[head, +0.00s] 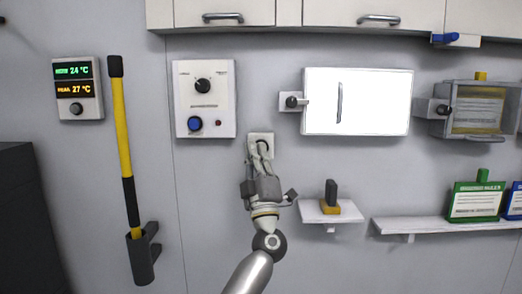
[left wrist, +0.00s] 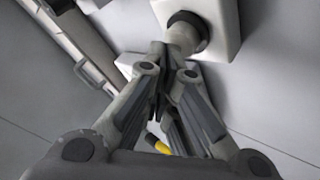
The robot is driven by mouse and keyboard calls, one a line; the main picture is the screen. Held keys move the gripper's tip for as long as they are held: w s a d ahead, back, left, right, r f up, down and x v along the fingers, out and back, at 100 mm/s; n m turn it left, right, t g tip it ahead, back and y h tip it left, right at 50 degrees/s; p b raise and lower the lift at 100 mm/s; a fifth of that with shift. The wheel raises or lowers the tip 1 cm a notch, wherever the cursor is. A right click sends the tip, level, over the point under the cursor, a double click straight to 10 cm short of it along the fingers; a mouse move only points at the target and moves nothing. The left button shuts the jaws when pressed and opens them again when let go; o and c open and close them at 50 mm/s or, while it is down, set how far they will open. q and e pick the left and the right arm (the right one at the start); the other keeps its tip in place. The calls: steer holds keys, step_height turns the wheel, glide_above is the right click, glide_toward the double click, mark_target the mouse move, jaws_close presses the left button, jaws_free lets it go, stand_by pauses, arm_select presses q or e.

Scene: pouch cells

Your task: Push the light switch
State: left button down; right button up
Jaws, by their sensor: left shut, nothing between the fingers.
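A small white wall plate (head: 269,136) with a dark round centre, which looks like the light switch, is on the wall right of the control panel. My left gripper (head: 262,154) is shut and empty, with its fingertips in front of this plate and covering its lower part. In the left wrist view, a white block (left wrist: 225,18) carries a pale round knob (left wrist: 184,38) with a dark ring. The shut fingers of my left gripper (left wrist: 160,52) point at the knob and overlap its edge. I cannot tell whether they touch it. My right gripper is not in view.
A control panel (head: 222,105) with a black dial and blue button is just left of the plate. A small shelf (head: 314,214) with a dark block stands right of my gripper. A yellow-black pole (head: 121,130) hangs at left. White cabinets (head: 335,12) run above.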

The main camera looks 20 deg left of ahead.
arm_select(q)
steer(key=shift+w, duration=0.25)
stand_by(0.5)
steer(key=shift+s+d+p, duration=0.15)
steer(key=shift+s+p, duration=0.35)
steer(key=shift+s, duration=0.05)
steer(key=s+d+p, duration=0.1)
steer(key=s+p, duration=0.3)
steer(key=s, duration=0.1)
steer(key=shift+s+d, duration=0.3)
steer(key=shift+s, duration=0.1)
